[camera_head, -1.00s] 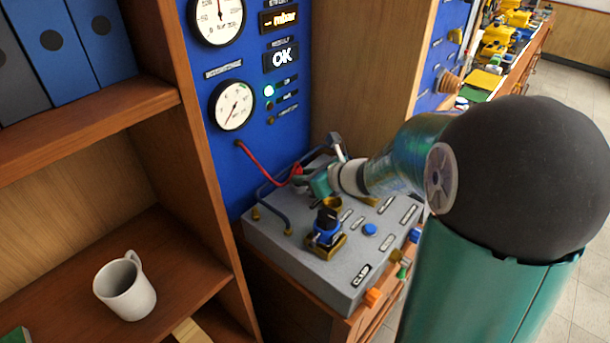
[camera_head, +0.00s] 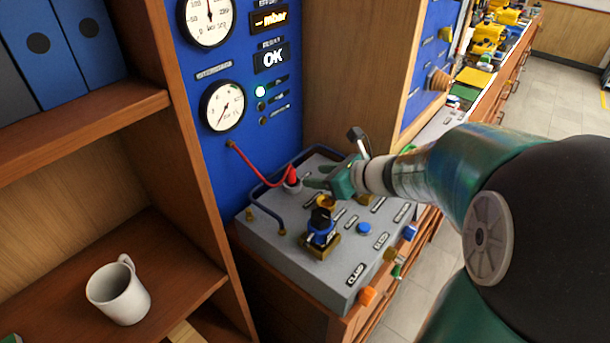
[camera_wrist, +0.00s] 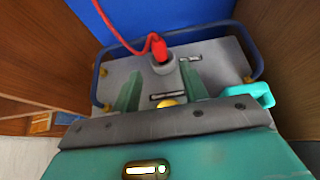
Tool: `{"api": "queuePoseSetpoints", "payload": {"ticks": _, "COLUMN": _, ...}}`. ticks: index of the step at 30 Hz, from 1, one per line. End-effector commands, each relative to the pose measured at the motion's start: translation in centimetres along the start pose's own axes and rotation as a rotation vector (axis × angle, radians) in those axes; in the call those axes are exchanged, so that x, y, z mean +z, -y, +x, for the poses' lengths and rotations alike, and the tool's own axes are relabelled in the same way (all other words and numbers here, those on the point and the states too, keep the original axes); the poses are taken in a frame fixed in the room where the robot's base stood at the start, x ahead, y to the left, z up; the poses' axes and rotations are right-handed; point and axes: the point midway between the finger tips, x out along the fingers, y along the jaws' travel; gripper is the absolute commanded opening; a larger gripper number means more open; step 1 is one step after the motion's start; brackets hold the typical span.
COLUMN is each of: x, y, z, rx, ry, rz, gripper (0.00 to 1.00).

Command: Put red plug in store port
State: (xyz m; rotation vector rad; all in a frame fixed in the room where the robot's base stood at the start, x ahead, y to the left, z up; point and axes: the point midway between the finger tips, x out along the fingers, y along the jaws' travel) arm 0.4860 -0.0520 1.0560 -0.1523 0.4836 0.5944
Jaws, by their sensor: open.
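The red plug (camera_head: 291,172) stands upright in a grey round port (camera_head: 292,186) near the back of the grey bench box (camera_head: 270,240). Its red hose runs up to the blue panel. In the wrist view the red plug (camera_wrist: 160,50) sits in the grey port (camera_wrist: 161,66), ahead of my fingers. My gripper (camera_head: 312,177) is open and empty, just right of the plug and apart from it. Its two green fingers (camera_wrist: 161,86) are spread in the wrist view. I cannot read the label by the port.
A blue tube handle (camera_head: 265,218) borders the box's left side. The blue gauge panel (camera_head: 240,160) rises behind. A white mug (camera_head: 118,292) is on the left shelf.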

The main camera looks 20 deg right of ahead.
Motion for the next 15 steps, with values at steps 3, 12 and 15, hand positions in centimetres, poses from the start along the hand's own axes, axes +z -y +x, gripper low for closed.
{"api": "queuePoseSetpoints", "payload": {"ticks": 3, "x": 0.0, "y": 0.0, "z": -2.3, "rx": -0.003, "ry": 0.001, "rz": -0.001, "gripper": 0.44}}
{"api": "queuePoseSetpoints", "payload": {"ticks": 12, "x": -0.1, "y": 0.0, "z": -4.3, "rx": 0.0, "ry": -0.001, "rz": 0.001, "gripper": 0.44}}
{"api": "queuePoseSetpoints", "payload": {"ticks": 15, "x": -0.1, "y": 0.0, "z": -4.3, "rx": 0.0, "ry": -0.001, "rz": 0.001, "gripper": 0.44}}
